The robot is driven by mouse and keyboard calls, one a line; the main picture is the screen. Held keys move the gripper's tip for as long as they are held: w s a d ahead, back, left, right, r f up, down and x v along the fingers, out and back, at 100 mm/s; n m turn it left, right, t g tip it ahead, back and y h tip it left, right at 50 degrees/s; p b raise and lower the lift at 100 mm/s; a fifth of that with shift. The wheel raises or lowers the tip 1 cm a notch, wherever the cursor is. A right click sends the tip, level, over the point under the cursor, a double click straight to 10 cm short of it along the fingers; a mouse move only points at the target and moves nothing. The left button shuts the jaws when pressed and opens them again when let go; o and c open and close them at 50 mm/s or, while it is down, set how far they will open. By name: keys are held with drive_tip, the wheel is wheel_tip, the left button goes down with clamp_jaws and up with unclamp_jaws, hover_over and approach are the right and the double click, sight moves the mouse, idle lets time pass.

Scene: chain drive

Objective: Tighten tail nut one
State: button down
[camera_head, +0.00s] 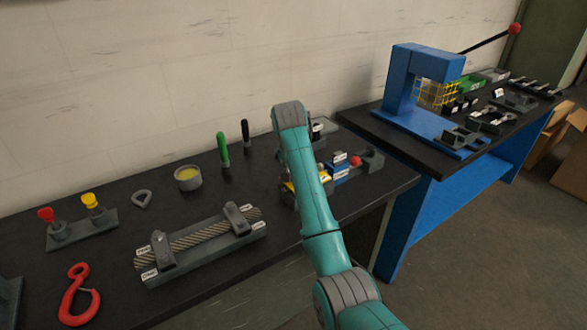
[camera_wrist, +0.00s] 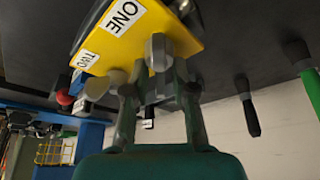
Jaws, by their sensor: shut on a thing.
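A yellow block (camera_wrist: 158,22) with labels ONE and TWO fills the top of the wrist view. A grey nut (camera_wrist: 158,50) stands at its edge beside label ONE. A second, paler round nut (camera_wrist: 104,86) is near label TWO. My gripper (camera_wrist: 157,88) is shut on the grey nut beside ONE, with a finger on either side.
A blue block (camera_head: 338,170) and a red ball (camera_head: 355,160) sit right of my arm. A wire rope fixture (camera_head: 205,242) lies to the left. Green (camera_head: 223,148) and black (camera_head: 245,136) handled tools stand behind. A blue press (camera_head: 405,85) is on the other bench.

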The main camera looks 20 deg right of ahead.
drive_tip(key=m, duration=0.2)
drive_tip(key=m+g+h, duration=0.1)
drive_tip(key=m, duration=0.2)
drive_tip(key=shift+s+d+m+h, duration=0.1)
drive_tip(key=shift+s+m+h, duration=0.05)
drive_tip(key=shift+m+h, duration=0.15)
drive_tip(key=m+g, duration=0.1)
drive_tip(key=m, duration=0.1)
drive_tip(key=m+g+h, duration=0.1)
drive_tip(key=m, duration=0.2)
drive_tip(key=shift+s+d, duration=0.1)
drive_tip(key=shift+s, duration=0.05)
drive_tip(key=m+g, duration=0.1)
drive_tip(key=m, duration=0.2)
drive_tip(key=m+g, duration=0.1)
drive_tip(key=m, duration=0.2)
drive_tip(key=shift+s+r, duration=0.1)
drive_tip(key=shift+s, duration=0.1)
drive_tip(key=m+g, duration=0.1)
drive_tip(key=m, duration=0.2)
drive_tip(key=shift+s+m+g+y, duration=0.1)
drive_tip(key=shift+m+g+y, duration=0.3)
drive_tip(key=shift+s+m, duration=0.1)
drive_tip(key=shift+m, duration=0.7)
drive_tip(key=c, duration=1.2)
unclamp_jaws()
drive_tip(key=shift+a, duration=0.2)
drive_tip(key=shift+c, duration=0.2)
wheel_tip(320, 180, up, 10)
